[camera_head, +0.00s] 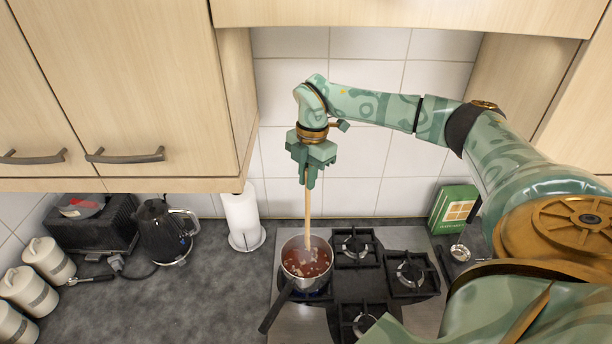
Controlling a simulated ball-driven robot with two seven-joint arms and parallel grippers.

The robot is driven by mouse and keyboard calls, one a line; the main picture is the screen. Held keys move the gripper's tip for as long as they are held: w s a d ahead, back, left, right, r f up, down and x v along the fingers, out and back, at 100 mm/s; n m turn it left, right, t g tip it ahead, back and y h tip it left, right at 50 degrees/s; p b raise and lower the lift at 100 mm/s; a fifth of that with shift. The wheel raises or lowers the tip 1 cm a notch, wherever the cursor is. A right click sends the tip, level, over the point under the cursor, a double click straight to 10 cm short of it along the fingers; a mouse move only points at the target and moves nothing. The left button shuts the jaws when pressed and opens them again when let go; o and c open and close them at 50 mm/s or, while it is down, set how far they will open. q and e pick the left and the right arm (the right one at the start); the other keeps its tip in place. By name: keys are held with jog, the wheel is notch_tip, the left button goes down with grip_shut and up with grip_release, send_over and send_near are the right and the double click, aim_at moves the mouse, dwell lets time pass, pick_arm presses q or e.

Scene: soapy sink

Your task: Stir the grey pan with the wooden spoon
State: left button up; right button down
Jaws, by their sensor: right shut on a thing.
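The grey pan (286,254) stands on the back left burner of the hob, with its dark handle pointing to the front left. It holds a red-brown liquid with pale bits. My right gripper (309,182) is above the pan, pointing down, and is shut on the wooden spoon (308,215). The spoon hangs nearly upright and its lower end is in the pan's contents, where the tip is hidden. My left gripper is not in view.
The gas hob (288,320) has other bare burners right and front of the pan. A paper towel roll (242,220), a black kettle (160,230) and a toaster (95,225) stand left. A green box (453,208) stands back right. Wooden cupboards (130,85) hang above.

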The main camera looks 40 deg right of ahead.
notch_tip(320, 180, down, 12)
jog(key=b, duration=0.7)
jog(key=shift+w+a+r, duration=0.1)
jog(key=shift+w, duration=0.05)
dwell(0.5)
